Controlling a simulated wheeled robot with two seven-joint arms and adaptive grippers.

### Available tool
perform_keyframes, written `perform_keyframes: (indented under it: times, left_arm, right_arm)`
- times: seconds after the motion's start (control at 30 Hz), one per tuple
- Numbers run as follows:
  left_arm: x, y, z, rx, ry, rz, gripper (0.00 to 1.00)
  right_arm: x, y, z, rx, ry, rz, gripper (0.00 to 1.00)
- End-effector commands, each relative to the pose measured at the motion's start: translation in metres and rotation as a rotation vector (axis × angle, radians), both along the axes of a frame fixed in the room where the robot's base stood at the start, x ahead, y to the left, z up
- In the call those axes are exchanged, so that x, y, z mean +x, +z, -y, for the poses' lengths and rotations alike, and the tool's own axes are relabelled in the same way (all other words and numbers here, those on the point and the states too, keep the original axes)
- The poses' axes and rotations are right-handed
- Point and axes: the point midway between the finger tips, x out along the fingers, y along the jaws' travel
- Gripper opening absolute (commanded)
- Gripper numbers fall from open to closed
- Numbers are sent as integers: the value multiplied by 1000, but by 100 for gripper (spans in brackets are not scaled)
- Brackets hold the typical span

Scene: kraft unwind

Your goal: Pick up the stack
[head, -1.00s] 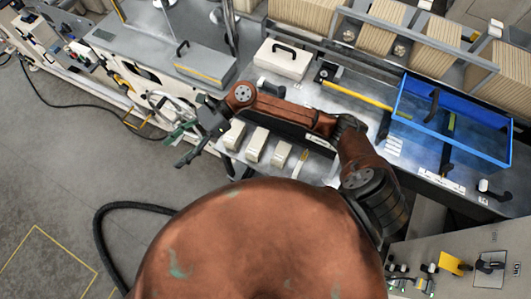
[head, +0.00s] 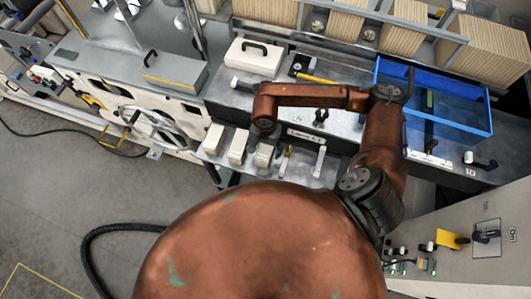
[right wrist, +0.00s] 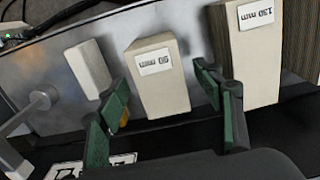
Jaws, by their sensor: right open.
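Several cream stacks stand in a row on the grey ledge: in the head view a left one (head: 213,138), a middle one (head: 238,147) and a right one (head: 265,155). In the right wrist view one stack is labelled 90 mm (right wrist: 158,88), a larger one 130 mm (right wrist: 248,45), and a smaller one (right wrist: 88,68) shows no readable label. My right gripper (right wrist: 162,92) is open, its green-padded fingers at either side of the 90 mm stack's near end. I cannot tell whether they touch it. In the head view the gripper is hidden by its arm. My left gripper is out of view.
A blue tray (head: 462,123) lies on the bench at right. A white box with a black handle (head: 252,62) stands behind the ledge. Rows of kraft packs (head: 420,38) fill the back rack. A white-tipped lever (right wrist: 32,108) is left of the smaller stack.

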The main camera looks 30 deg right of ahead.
Motion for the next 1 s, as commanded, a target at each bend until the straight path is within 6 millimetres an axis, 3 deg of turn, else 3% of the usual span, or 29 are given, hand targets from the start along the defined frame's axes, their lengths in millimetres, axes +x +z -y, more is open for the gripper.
perform_keyframes:
  times: [0.2, 0.47, 1.0]
  left_arm:
    - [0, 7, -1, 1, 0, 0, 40]
    - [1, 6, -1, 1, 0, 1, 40]
    - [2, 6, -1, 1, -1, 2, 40]
  right_arm:
    - [0, -25, -1, 1, -2, -1, 61]
    - [0, -28, -1, 1, -1, -1, 61]
    - [0, -27, -1, 1, -1, 0, 24]
